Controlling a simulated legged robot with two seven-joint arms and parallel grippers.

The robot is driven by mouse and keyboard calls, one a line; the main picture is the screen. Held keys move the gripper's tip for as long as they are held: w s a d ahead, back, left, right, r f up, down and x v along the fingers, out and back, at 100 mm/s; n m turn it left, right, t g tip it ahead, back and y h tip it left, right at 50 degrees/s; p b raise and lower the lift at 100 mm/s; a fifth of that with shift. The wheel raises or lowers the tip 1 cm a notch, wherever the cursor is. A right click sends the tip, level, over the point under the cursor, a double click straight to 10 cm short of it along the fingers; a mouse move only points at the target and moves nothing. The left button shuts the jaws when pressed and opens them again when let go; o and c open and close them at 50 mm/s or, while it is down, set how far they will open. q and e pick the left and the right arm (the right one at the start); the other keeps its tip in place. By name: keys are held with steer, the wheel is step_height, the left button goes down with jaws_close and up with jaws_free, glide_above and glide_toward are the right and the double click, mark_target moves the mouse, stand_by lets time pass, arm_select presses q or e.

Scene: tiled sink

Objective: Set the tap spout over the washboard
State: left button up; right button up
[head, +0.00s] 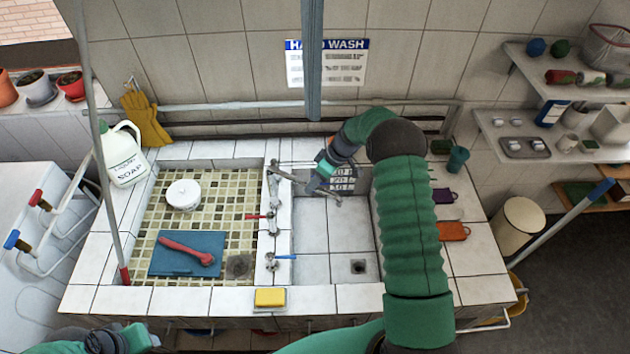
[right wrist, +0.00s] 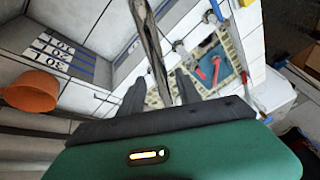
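The grey tap spout (head: 302,181) reaches from the centre ledge rightward over the plain right basin. My right gripper (head: 326,182) is at its outer part. In the right wrist view the spout (right wrist: 146,35) runs down between the two dark fingers of my right gripper (right wrist: 158,92), which stand apart with gaps beside it. A flat blue board (head: 187,265), likely the washboard, lies in the mosaic left basin with a red tool (head: 187,249) on it. The board also shows in the right wrist view (right wrist: 214,52). My left gripper (head: 145,338) is at the bottom left, its fingers unclear.
A white lidded pot (head: 183,195) stands in the left basin. Red-handled (head: 256,217) and blue-handled (head: 284,257) taps sit on the centre ledge. A soap jug (head: 122,155) stands on the left rim, a yellow sponge (head: 270,297) on the front rim. The right basin's floor looks clear.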

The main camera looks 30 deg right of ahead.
steer(key=shift+a, duration=0.1)
jaws_close()
steer(key=shift+r, duration=0.1)
stand_by(1.1)
